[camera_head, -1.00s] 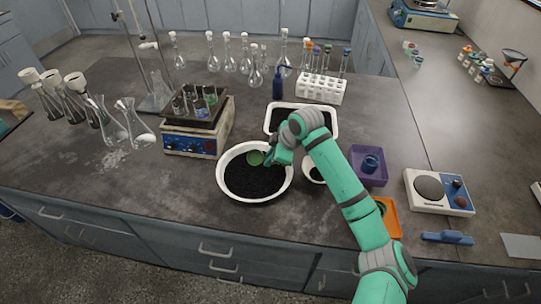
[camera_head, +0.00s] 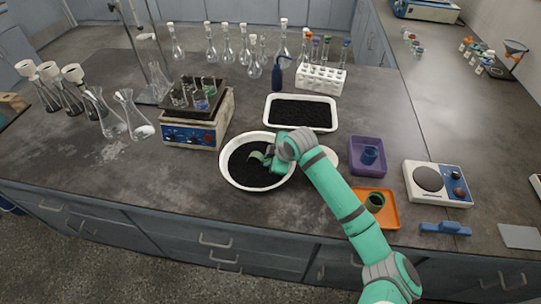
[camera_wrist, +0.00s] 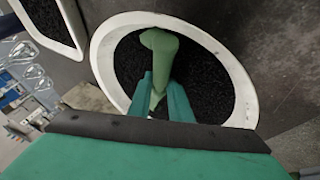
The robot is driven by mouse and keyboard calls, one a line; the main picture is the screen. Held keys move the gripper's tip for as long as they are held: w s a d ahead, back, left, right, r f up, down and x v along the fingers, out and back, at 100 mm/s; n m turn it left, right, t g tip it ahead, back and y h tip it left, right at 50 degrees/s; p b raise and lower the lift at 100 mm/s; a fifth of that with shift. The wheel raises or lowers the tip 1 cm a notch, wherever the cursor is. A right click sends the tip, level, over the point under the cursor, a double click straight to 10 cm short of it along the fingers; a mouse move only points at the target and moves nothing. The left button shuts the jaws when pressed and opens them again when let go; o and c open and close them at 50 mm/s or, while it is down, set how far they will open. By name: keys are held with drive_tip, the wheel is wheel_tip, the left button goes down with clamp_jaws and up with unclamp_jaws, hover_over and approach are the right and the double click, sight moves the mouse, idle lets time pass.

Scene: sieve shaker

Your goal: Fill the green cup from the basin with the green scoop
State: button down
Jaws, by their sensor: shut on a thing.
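My gripper (camera_head: 271,162) is over the basin's right half, shut on the handle of the green scoop (camera_head: 256,155). The scoop is tilted, its head at or just above the grains; whether it holds any I cannot tell. In the wrist view the scoop (camera_wrist: 159,42) points away between the fingers, over the basin (camera_wrist: 243,100). The green cup (camera_head: 376,198) stands upright in an orange tray (camera_head: 390,216) at the right, beside my forearm. Its inside looks dark.
A white tray (camera_head: 333,115) of black grains lies behind my wrist. A small white bowl (camera_head: 331,157) is partly hidden by my arm. A purple tray (camera_head: 381,170) with a blue cup (camera_head: 370,155) and a balance (camera_head: 438,184) stand right. The shaker (camera_head: 196,132) is left of the basin.

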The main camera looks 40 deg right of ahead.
drive_tip(key=shift+s+a+r, duration=0.1)
drive_tip(key=shift+s+a, duration=1.35)
drive_tip(key=shift+a, duration=0.15)
drive_tip(key=shift+a+g+y, duration=0.2)
drive_tip(key=shift+g+y, duration=0.4)
drive_tip(key=shift+y, duration=0.1)
drive_tip(key=shift+s+m+g+y, duration=0.15)
drive_tip(key=shift+m+g+y, duration=0.35)
drive_tip(key=shift+g+y, duration=0.15)
drive_tip(key=shift+m+g+y, duration=0.3)
drive_tip(key=shift+g+y, duration=0.65)
drive_tip(key=shift+y, duration=0.3)
drive_tip(key=shift+w+d+r+t+h, duration=0.35)
drive_tip(key=shift+d+r+t+h, duration=0.15)
drive_tip(key=shift+r, duration=0.2)
drive_tip(key=shift+w+r, duration=0.1)
drive_tip(key=shift+r, duration=0.05)
drive_tip(key=shift+w+d+r+g+y, duration=0.25)
drive_tip(key=shift+w+r+g+y, duration=0.15)
drive_tip(key=shift+r+g+y, duration=0.25)
drive_tip(key=shift+s+d+r+y, duration=0.2)
drive_tip(key=shift+d+r+y, duration=0.05)
drive_tip(key=shift+d+r, duration=0.05)
drive_tip(key=shift+w+a+r+m+g+y, duration=0.1)
drive_tip(key=shift+r+m+g+y, duration=0.05)
drive_tip(key=shift+r+g+y, duration=0.25)
drive_tip(key=shift+w+a+r+m+g+y, duration=0.15)
drive_tip(key=shift+r+g+y, duration=0.1)
drive_tip(key=shift+r+y, duration=0.15)
